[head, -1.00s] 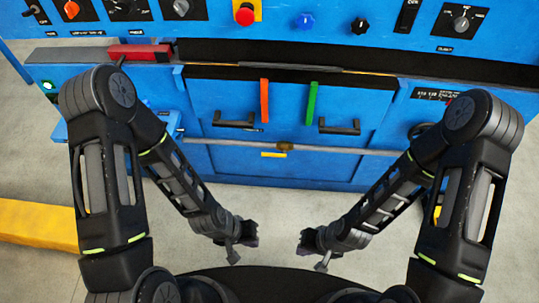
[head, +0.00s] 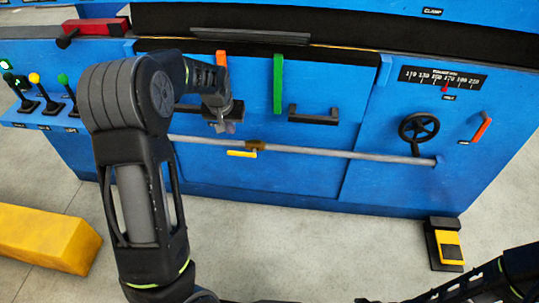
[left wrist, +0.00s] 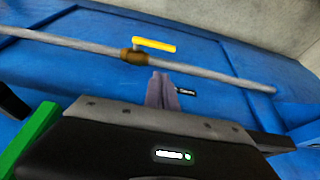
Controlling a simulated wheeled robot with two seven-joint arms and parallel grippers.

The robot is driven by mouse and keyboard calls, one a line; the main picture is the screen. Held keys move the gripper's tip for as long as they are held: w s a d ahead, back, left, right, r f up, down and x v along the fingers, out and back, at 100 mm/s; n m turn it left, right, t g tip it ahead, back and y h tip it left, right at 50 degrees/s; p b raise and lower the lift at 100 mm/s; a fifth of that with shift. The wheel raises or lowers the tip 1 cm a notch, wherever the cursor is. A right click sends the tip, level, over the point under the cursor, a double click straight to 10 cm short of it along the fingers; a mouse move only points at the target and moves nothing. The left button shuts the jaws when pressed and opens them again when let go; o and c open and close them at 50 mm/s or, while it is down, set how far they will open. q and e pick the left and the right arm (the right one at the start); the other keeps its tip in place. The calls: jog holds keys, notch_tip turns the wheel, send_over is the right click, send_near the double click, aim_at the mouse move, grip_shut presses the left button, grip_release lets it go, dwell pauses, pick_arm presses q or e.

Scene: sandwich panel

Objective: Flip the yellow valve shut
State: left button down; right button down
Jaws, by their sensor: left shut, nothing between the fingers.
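The yellow valve handle (head: 242,153) lies roughly along a grey horizontal pipe (head: 330,153), just below it in the head view. Its brass body (head: 256,146) sits on the pipe. In the left wrist view the yellow handle (left wrist: 154,45) shows beyond my fingers, with the brass body (left wrist: 133,56) beside it. My left gripper (head: 226,126) is above and left of the valve in the head view. Its fingers (left wrist: 163,90) are shut and empty, with no visible contact with the handle. My right forearm (head: 490,280) enters at the lower right; its gripper is not clearly shown.
A green bar (head: 278,85), an orange bar (head: 222,59) and a black handle (head: 314,116) are on the panel near my left arm. A black handwheel (head: 419,128) is at right. A yellow pedal (head: 448,246) and yellow beam (head: 45,238) are on the floor.

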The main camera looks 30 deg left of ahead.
aim_at(235, 152)
pick_arm(q)
jog(key=shift+s+d+f+g, duration=0.15)
jog(key=shift+s+g, duration=0.1)
jog(key=shift+s, duration=0.15)
jog(key=shift+s+d+f+g, duration=0.15)
jog(key=shift+s+g, duration=0.1)
jog(key=shift+s, duration=0.15)
jog(key=b+x, duration=0.3)
jog(key=x, duration=0.7)
jog(key=shift+w+d, duration=0.1)
jog(key=shift+f+h+b, duration=0.15)
jog(key=shift+h+b, duration=0.15)
jog(key=shift+b, duration=0.05)
